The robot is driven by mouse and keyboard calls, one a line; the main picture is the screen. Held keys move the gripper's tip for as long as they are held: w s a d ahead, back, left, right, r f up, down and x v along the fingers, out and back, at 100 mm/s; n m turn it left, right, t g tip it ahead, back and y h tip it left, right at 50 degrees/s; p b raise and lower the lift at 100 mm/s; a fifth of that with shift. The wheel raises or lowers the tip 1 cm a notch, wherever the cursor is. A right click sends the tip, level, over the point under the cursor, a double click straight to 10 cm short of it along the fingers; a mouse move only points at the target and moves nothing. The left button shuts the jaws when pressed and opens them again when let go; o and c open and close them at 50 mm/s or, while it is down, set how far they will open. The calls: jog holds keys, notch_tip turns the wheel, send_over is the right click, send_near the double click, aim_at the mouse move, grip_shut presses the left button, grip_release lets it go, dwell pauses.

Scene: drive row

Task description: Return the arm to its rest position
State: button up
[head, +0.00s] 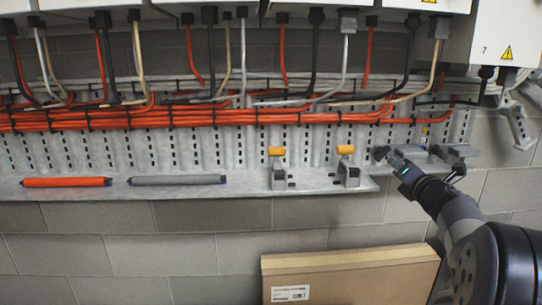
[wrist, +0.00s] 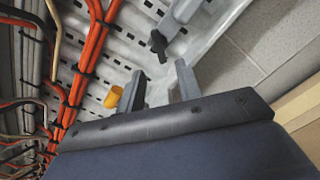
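My arm (head: 452,210) reaches up from the lower right of the head view, bent toward the perforated metal tray on the wall. My gripper (head: 388,154) is near the right end of the tray's front shelf, right of the yellow-topped clamps. In the wrist view my gripper (wrist: 160,69) shows two grey fingers standing apart with nothing visible between them. A yellow cylinder (wrist: 113,97) shows just left of the left finger there; the wrist view does not make clear whether they touch.
The shelf (head: 245,186) holds an orange rod (head: 68,182), a grey rod (head: 178,180) and two clamps (head: 278,176) (head: 348,173). Orange cables (head: 200,118) run behind. White cabinets (head: 500,35) hang above. A cardboard box (head: 350,278) stands below, left of my arm.

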aim_at(384, 156)
jog(key=w, duration=0.8)
jog(key=shift+w+a, duration=0.15)
jog(key=shift+w, duration=0.25)
